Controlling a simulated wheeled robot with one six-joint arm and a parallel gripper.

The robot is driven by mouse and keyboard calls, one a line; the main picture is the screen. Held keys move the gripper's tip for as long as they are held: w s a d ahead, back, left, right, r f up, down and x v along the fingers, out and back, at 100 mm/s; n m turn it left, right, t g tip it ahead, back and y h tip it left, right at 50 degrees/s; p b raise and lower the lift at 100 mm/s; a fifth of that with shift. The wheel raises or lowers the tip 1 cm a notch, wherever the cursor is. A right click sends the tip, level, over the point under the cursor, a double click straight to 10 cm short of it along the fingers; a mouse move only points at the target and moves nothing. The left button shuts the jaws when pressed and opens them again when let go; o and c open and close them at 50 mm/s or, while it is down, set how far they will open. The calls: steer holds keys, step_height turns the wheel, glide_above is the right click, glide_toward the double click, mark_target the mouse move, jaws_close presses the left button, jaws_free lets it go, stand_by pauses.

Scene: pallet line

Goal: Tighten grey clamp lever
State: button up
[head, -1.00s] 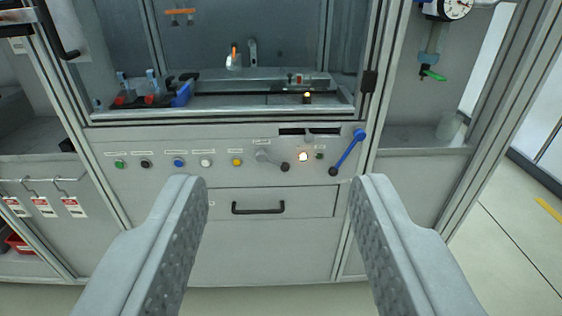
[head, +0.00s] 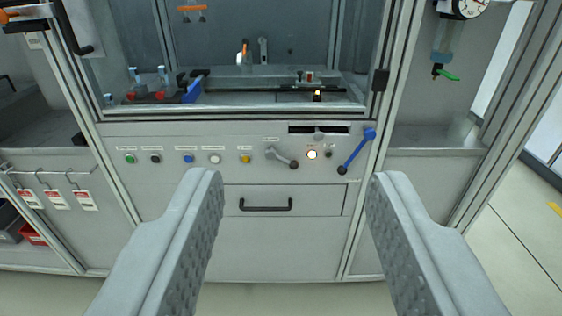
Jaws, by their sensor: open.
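The grey clamp lever (head: 282,158) is on the front panel of the machine, right of the yellow button. Its arm slopes down to the right and ends in a dark knob. My gripper (head: 295,182) is open and empty, with its two grey textured fingers at the left and right of the picture. The lever shows between the fingertips, a little above them in the picture, and farther away. Nothing touches the lever.
A blue lever (head: 356,150) is right of the grey one, past a lit button (head: 311,155). A drawer with a black handle (head: 265,206) is below. Several coloured buttons sit left. A glazed cabinet is above; a gauge (head: 467,8) and green-handled valve (head: 446,74) are upper right.

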mark_target(293, 168)
steer(key=w+a+f, duration=0.1)
steer(key=w+f, duration=0.5)
steer(key=w, duration=0.4)
steer(key=w+a+f, duration=0.1)
steer(key=w+f, duration=0.6)
steer(key=w, duration=0.3)
steer(key=w+f+h, duration=0.1)
steer(key=w+f, duration=0.3)
steer(key=f, duration=0.3)
steer(key=w+f+m+h, duration=0.1)
steer(key=w+f, duration=0.2)
steer(key=f, duration=0.4)
steer(key=w+f+h, duration=0.1)
steer(key=w+f, duration=0.3)
steer(key=f, duration=0.4)
steer(key=w+d, duration=0.1)
steer(key=w, duration=0.4)
steer(key=w+d, duration=0.1)
steer(key=w, duration=0.5)
steer(key=w+d, duration=0.1)
steer(key=w, duration=0.4)
steer(key=shift+w+r, duration=0.2)
steer(key=shift+w, duration=0.15)
jaws_close()
